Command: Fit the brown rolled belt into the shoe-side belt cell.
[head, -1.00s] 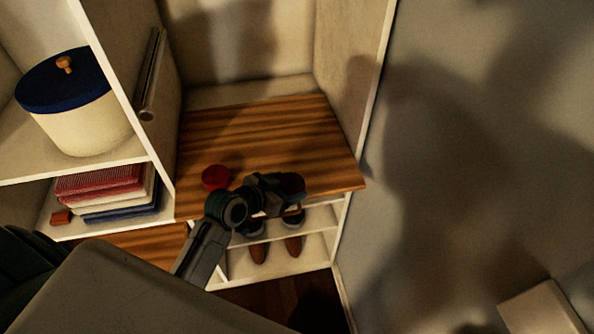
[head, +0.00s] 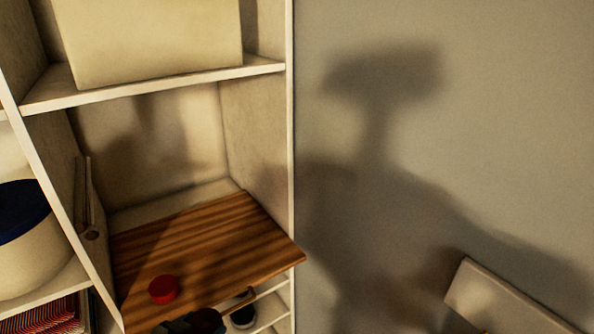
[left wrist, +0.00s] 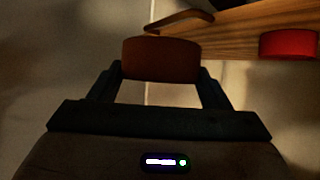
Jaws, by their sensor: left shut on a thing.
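The brown rolled belt (left wrist: 160,60) sits between the two fingers of my left gripper (left wrist: 160,78) in the left wrist view. The fingers are shut on its sides. In the head view my left gripper (head: 200,321) shows only as a dark shape at the bottom edge, in front of the wooden top; the belt cannot be made out there. In the wrist view the belt is in front of the wooden board's edge, near a bar handle (left wrist: 182,22). I cannot make out the shoe-side belt cell. My right gripper is not in view.
A red round item (head: 163,289) lies on the striped wooden top (head: 205,245). A dark shoe (head: 243,316) stands on a shelf below its right end. A cream box (head: 155,40) fills the upper shelf. A blue-lidded basket (head: 22,245) stands at left.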

